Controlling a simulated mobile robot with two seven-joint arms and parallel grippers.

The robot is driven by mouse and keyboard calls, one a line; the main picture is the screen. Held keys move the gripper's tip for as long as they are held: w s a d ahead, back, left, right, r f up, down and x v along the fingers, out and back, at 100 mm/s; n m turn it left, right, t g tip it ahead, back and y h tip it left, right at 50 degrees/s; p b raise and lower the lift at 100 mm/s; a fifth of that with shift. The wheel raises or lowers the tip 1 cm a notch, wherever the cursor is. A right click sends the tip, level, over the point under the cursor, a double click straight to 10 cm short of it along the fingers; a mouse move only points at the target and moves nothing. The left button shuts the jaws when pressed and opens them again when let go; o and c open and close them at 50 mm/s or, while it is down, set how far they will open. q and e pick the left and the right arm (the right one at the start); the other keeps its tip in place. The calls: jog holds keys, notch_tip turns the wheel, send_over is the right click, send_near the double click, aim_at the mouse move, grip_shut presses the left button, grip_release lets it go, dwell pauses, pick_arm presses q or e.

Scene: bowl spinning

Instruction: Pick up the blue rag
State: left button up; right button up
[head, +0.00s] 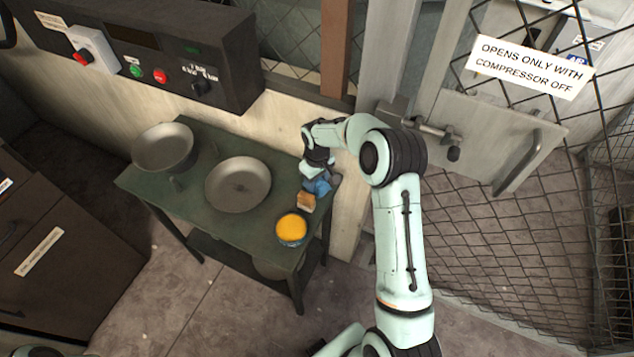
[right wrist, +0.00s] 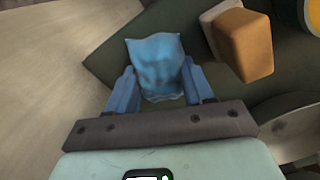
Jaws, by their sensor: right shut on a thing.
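The blue rag (head: 319,187) is at the right corner of the green table (head: 140,180). In the right wrist view the rag (right wrist: 157,62) stands up between the two blue fingers as a crumpled, squarish piece. My right gripper (right wrist: 160,84) is shut on it, with one finger against each side. In the head view this gripper (head: 317,176) reaches down at the table corner. Whether the rag's lower part touches the table cannot be told. My left gripper is not in view.
A tan sponge-like block (head: 306,202) and a tin with yellow contents (head: 292,229) stand close to the rag. Two grey metal bowls (head: 163,147) (head: 238,184) are further left on the table. A control panel (head: 150,55), wall and mesh door (head: 500,130) stand behind.

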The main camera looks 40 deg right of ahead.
jog(key=shift+r, duration=0.1)
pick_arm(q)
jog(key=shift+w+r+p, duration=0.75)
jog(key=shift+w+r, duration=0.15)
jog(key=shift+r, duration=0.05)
pick_arm(e)
notch_tip(320, 180, up, 20)
jog(key=o, duration=0.5)
jog(key=c, duration=0.4)
